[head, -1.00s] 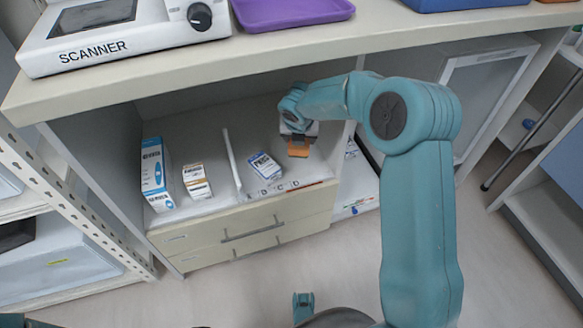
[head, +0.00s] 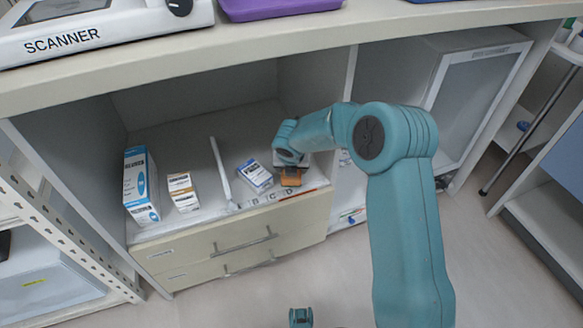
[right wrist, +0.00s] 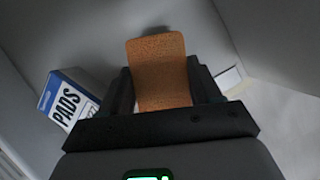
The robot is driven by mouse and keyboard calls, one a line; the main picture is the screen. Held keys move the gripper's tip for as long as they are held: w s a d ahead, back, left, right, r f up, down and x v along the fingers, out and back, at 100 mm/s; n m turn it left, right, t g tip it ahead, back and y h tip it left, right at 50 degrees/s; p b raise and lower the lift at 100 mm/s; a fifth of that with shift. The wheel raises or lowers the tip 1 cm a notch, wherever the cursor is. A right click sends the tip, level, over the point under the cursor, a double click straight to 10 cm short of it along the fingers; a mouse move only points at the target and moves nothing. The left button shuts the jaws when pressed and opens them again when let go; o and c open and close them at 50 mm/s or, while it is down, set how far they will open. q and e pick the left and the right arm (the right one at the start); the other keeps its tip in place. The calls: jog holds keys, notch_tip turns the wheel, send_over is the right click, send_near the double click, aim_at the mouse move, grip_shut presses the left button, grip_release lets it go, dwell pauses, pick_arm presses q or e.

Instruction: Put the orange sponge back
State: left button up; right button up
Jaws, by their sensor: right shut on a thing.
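The orange sponge (head: 291,179) is in my right gripper (head: 291,168), over the front right part of the open shelf (head: 203,216). In the right wrist view the sponge (right wrist: 158,72) stands up between the two fingers, which are shut on it. My arm partly covers the gripper in the head view. I cannot tell whether the sponge touches the shelf. Lettered labels (head: 262,197) run along the shelf's front edge, near and left of the sponge.
A blue and white PADS box (head: 255,175) lies just left of the sponge; it also shows in the right wrist view (right wrist: 66,102). A white divider (head: 220,168), a small box (head: 183,191) and a tall blue-white box (head: 141,186) stand further left. The counter (head: 300,45) overhangs the shelf.

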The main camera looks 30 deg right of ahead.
jog(key=shift+f, duration=0.45)
jog(key=o, duration=1)
pick_arm(q)
jog(key=shift+w+f, duration=0.15)
jog(key=shift+f, duration=0.05)
pick_arm(e)
jog(key=shift+r, duration=0.15)
